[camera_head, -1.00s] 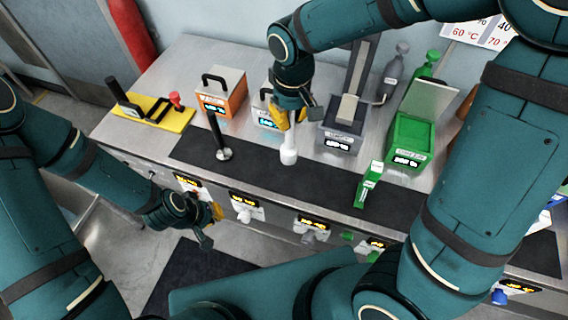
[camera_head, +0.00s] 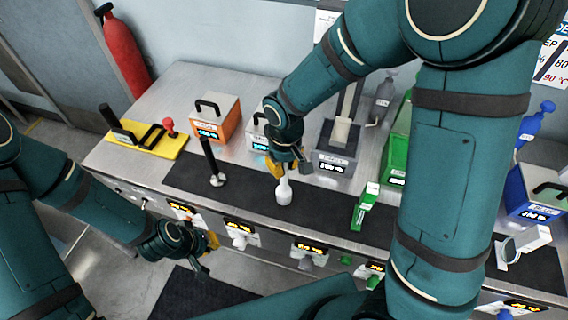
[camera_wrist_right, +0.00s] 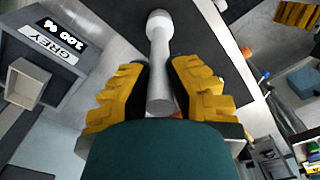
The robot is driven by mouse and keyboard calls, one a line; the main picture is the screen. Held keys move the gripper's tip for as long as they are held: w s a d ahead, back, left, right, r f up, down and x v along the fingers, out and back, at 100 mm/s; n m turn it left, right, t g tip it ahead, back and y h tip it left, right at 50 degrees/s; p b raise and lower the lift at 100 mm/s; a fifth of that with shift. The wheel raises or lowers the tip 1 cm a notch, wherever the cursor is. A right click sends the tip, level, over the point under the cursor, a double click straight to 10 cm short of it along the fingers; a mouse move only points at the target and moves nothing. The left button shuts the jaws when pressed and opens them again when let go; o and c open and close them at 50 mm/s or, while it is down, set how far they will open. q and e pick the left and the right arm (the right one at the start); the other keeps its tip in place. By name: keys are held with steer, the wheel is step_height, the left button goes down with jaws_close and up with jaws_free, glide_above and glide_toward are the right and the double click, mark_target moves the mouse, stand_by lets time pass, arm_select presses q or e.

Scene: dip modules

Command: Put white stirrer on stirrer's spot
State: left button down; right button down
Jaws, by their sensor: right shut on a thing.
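The white stirrer (camera_head: 284,190) is upright over the dark mat (camera_head: 320,208), its wide end down. I cannot tell whether that end touches the mat. My right gripper (camera_head: 287,168) is shut on its upper part. In the right wrist view the white stirrer (camera_wrist_right: 160,55) runs between the yellow fingers of my right gripper (camera_wrist_right: 160,92). A black stirrer (camera_head: 213,165) stands on the mat to its left. My left gripper (camera_head: 208,248) hangs in front of the counter, away from the stirrer; its finger gap is not clear.
Behind stand an orange box (camera_head: 215,118), a white box (camera_head: 256,134) and a grey module (camera_head: 337,150). A green item (camera_head: 364,207) stands on the mat to the right. A yellow board (camera_head: 150,140) lies at left. A blue box (camera_head: 535,190) stands far right.

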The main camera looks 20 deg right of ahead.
steer(key=shift+f, duration=0.2)
steer(key=c, duration=1)
jaws_free()
steer(key=shift+r, duration=0.15)
steer(key=shift+r, duration=0.2)
steer(key=r, duration=0.6)
steer(key=r+p, duration=0.1)
steer(key=r, duration=0.4)
steer(key=shift+s+r+p, duration=0.2)
steer(key=shift+r+p, duration=0.1)
steer(key=shift+r, duration=0.1)
